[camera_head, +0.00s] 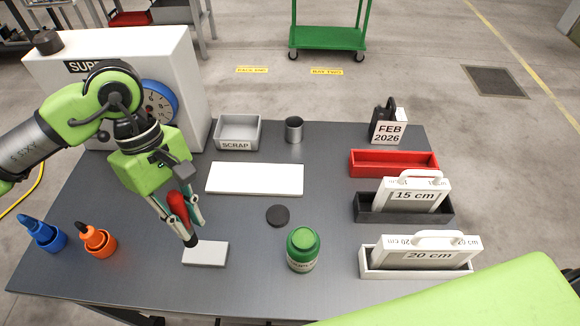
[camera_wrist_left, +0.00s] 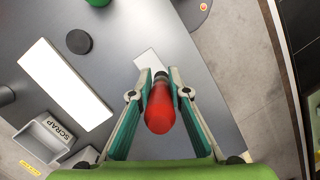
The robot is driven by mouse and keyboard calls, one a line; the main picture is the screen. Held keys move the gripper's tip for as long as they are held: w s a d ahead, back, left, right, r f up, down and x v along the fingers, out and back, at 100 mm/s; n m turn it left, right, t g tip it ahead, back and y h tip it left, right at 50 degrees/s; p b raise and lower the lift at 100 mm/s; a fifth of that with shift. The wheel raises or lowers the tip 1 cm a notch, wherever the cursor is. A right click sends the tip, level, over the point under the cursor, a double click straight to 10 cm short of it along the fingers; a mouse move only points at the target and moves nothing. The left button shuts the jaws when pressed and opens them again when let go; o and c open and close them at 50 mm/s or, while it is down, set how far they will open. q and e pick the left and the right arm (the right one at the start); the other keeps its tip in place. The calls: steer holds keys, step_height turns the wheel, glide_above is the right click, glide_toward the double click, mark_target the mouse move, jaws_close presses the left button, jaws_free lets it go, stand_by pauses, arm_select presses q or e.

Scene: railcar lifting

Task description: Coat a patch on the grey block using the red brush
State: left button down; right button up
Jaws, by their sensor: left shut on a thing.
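My left gripper (camera_head: 181,222) is shut on the red brush (camera_head: 178,203), which it holds tilted with its dark tip down. In the head view the tip is over the left part of the grey block (camera_head: 206,254); I cannot tell whether it touches. In the left wrist view the red brush (camera_wrist_left: 160,108) sits between the fingers (camera_wrist_left: 160,92), with the block (camera_wrist_left: 148,60) partly hidden beyond it. A black round lid (camera_head: 277,215) lies behind the jar. My right gripper is not in view.
A white plate (camera_head: 254,179), SCRAP bin (camera_head: 237,133) and dark cup (camera_head: 294,129) are behind. Red (camera_head: 393,170), black (camera_head: 432,215) and white (camera_head: 372,266) trays line the right.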

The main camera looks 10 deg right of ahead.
arm_select(q)
steer(key=s+d+r+n+t+h+p, duration=0.15)
steer(key=d+r+n, duration=0.35)
steer(key=d+n, duration=0.5)
steer(key=s+d+r+n+t+h+p, duration=0.1)
steer(key=d+r+n+h+p, duration=0.15)
steer(key=d+r+n, duration=0.5)
step_height(320, 180, down, 9)
steer(key=d+n+b, duration=0.1)
steer(key=n+b, duration=0.1)
steer(key=shift+w+d+y, duration=0.25)
steer(key=shift+d+y, duration=0.05)
steer(key=shift+d, duration=0.05)
steer(key=shift+r, duration=0.1)
steer(key=shift+f+b, duration=0.55)
steer(key=shift+b, duration=0.25)
steer(key=shift+s+f+b, duration=0.1)
steer(key=shift+f+b, duration=0.05)
steer(key=shift+b, duration=0.25)
stand_by(1.8)
step_height(320, 180, up, 7)
steer(key=p, duration=0.3)
stand_by(0.6)
